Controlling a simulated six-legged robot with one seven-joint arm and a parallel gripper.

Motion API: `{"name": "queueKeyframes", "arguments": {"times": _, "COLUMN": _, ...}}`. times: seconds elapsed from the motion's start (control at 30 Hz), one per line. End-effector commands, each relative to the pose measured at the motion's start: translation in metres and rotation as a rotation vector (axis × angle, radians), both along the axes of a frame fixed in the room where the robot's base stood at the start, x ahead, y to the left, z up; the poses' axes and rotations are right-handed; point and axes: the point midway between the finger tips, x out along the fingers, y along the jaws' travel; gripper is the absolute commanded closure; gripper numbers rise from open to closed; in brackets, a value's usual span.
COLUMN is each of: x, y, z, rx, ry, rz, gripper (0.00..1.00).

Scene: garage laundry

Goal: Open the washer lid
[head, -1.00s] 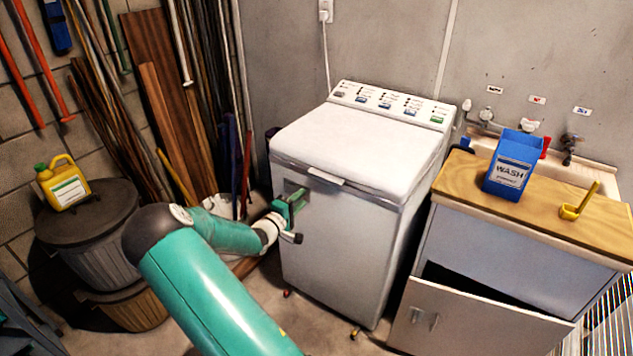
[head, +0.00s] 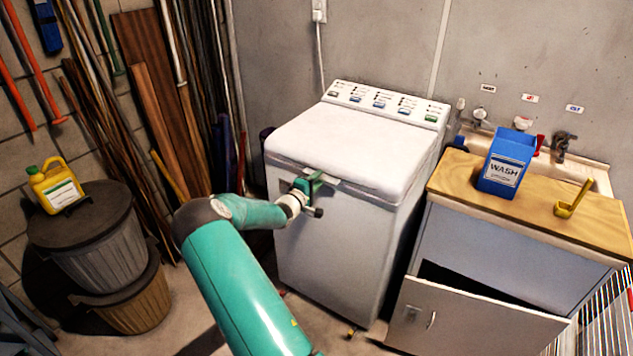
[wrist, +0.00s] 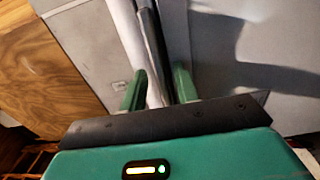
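The white top-loading washer (head: 345,225) stands against the back wall with its lid (head: 345,145) down. A small handle lip at the middle of the lid's front edge is partly hidden behind my gripper. My gripper (head: 313,184) is in front of the washer, just below that front edge, close to the lip. In the wrist view my gripper (wrist: 159,88) shows two green fingers spread apart, with a pale strip and a dark strip visible between them. I cannot tell whether the fingers touch the washer.
A wood-topped sink cabinet (head: 445,180) stands right of the washer, its front door (head: 470,320) ajar. A blue WASH box (head: 508,165) and a yellow scoop (head: 572,200) are on top. At left are lidded bins (head: 85,220), a yellow jug (head: 55,187) and leaning boards (head: 160,120).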

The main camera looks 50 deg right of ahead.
Motion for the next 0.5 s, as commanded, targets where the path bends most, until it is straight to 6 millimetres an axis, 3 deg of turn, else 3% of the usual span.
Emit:
{"name": "queueKeyframes", "arguments": {"times": 0.07, "x": 0.0, "y": 0.0002, "z": 0.0001, "rx": 0.0, "ry": 0.0, "rz": 0.0, "gripper": 0.71}}
{"name": "queueKeyframes", "arguments": {"times": 0.2, "x": 0.0001, "y": 0.0003, "z": 0.0001, "rx": 0.0, "ry": 0.0, "rz": 0.0, "gripper": 0.99}}
{"name": "queueKeyframes", "arguments": {"times": 0.5, "x": 0.0001, "y": 0.0005, "z": 0.0012, "rx": 0.001, "ry": -0.001, "rz": 0.0, "gripper": 1.0}}
